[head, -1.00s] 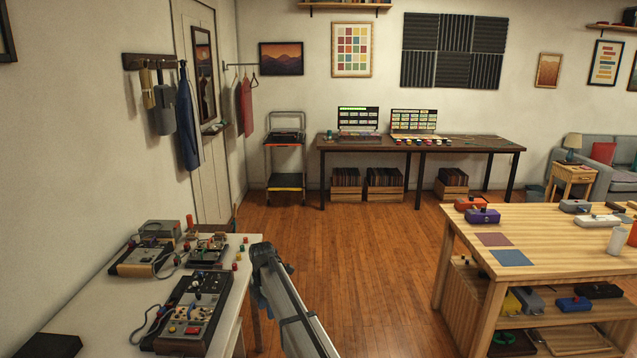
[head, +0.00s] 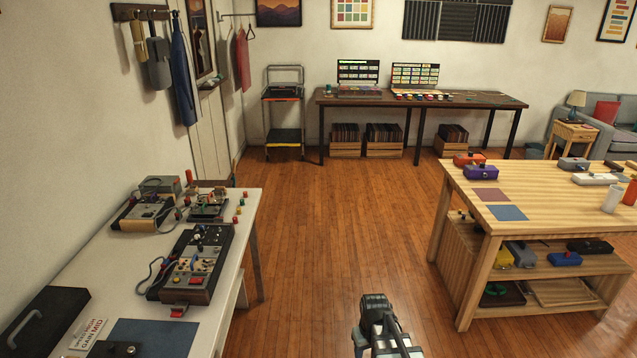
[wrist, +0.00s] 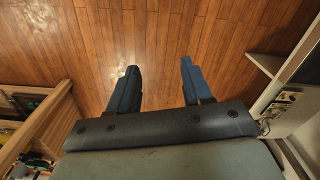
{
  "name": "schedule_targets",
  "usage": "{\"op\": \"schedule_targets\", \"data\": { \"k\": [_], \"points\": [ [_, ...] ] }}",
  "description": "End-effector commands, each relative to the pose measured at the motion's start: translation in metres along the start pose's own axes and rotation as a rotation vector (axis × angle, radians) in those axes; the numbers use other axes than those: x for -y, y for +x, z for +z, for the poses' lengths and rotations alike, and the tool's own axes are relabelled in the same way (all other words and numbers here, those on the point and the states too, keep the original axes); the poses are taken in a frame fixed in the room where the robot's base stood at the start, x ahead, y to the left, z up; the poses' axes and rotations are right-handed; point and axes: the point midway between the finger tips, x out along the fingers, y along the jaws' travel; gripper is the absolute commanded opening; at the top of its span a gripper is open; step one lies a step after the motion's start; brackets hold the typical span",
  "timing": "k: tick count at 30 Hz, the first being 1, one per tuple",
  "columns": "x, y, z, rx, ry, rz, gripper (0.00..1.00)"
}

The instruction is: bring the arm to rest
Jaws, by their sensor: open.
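My gripper (wrist: 157,90) shows in the wrist view with its two dark blue fingers apart and nothing between them. It hangs over bare wooden floor (wrist: 160,35). In the head view my arm shows at the bottom, in the gap between the white table (head: 235,262) on the left and the wooden workbench (head: 540,192) on the right. The fingers are not visible in the head view. The arm touches neither table as far as I can see.
Electronic boxes with knobs (head: 196,262) and a black case (head: 42,322) sit on the white table. The workbench holds purple (head: 481,172) and orange (head: 469,159) boxes and has a lower shelf. A long desk (head: 420,101) stands at the back. The floor between is clear.

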Motion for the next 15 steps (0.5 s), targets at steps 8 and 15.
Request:
{"op": "schedule_targets", "data": {
  "k": [8,15],
  "points": [
    [-0.014,0.008,0.054,0.001,0.285,0.000,0.49],
    [-0.007,0.038,0.072,0.062,0.271,-0.008,0.49]
  ]
}}
